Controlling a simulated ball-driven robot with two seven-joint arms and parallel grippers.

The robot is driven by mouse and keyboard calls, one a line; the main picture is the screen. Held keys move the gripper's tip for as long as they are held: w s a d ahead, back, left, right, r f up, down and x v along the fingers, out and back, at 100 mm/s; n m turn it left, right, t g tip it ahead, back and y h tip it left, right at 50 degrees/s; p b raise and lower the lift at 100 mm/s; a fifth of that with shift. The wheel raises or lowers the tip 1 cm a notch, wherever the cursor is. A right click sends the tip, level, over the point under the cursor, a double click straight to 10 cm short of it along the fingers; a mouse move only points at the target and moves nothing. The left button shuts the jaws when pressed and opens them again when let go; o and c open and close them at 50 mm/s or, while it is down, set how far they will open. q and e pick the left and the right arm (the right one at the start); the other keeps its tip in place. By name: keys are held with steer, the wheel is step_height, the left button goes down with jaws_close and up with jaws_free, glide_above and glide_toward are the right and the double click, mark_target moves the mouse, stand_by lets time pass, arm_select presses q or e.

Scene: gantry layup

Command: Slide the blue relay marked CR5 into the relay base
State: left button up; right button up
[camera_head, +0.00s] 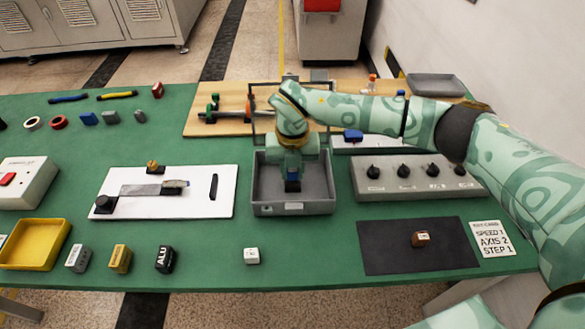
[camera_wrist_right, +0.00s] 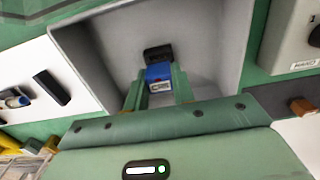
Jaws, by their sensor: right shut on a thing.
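A blue relay (camera_wrist_right: 159,73) is between the two green fingers of my right gripper (camera_wrist_right: 158,92), which is shut on it. Its pale label is too small to read surely. I cannot surely identify the relay base. A blue piece (camera_head: 352,135) sits on a pale strip (camera_head: 385,148) at the back right. My left gripper is not in view.
A grey box with black knobs (camera_head: 418,184) stands right of the bin. A white board (camera_head: 208,205) lies left. A wooden board (camera_head: 235,96) is behind. A dark mat (camera_head: 385,257) with a brown block (camera_head: 420,239) lies front right. The bin's walls surround my gripper.

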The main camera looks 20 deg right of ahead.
stand_by(0.3)
steer(key=shift+f, duration=1.15)
steer(key=o, duration=1)
steer(key=shift+o, duration=0.2)
step_height(320, 180, up, 16)
steer(key=p, duration=0.3)
steer(key=shift+r, duration=0.15)
